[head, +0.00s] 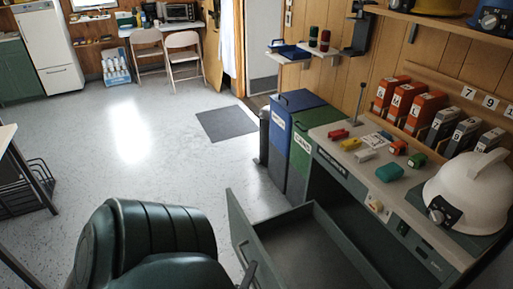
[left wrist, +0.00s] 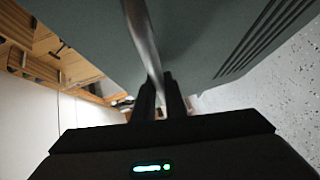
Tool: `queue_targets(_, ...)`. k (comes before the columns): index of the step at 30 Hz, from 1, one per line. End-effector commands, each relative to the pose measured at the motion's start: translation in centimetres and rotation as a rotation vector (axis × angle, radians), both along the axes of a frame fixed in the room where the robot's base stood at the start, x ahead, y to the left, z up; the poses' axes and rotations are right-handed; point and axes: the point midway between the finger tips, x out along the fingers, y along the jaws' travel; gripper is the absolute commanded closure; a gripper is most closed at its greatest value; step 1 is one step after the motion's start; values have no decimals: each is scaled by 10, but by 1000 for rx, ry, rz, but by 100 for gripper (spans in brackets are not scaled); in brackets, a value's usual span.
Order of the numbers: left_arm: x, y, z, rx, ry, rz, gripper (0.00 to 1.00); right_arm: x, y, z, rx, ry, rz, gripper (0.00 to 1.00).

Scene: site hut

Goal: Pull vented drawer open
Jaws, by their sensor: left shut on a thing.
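The vented drawer (head: 306,250) stands pulled out from under the counter in the head view, and its inside looks empty. Its grey-green front (left wrist: 205,35) fills the upper part of the left wrist view, with slanted vent slots (left wrist: 264,38) at the right. A metal bar handle (left wrist: 143,38) runs along that front. My left gripper (left wrist: 160,92) is shut on this handle. In the head view the handle and the gripper are mostly hidden beyond the drawer front at the bottom edge. My right gripper is not in view.
A dark green padded chair (head: 145,240) stands left of the drawer. Blue (head: 290,120) and green (head: 312,145) bins stand beyond it. The counter (head: 345,140) holds small coloured blocks, binders (head: 424,112) and a white helmet (head: 470,190).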

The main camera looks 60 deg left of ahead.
Motion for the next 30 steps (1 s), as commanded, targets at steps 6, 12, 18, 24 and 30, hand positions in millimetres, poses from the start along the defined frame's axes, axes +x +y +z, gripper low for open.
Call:
queue_targets(6,0,-1,-1,-2,2,-1,100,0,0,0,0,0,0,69)
queue_targets(12,0,0,-1,-1,2,-1,71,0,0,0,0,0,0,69)
queue_targets(18,0,0,0,-1,1,0,71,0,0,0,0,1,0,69)
queue_targets(24,-6,-6,0,-1,2,0,71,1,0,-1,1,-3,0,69)
queue_targets(30,-24,-21,2,-2,2,0,71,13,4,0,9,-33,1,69)
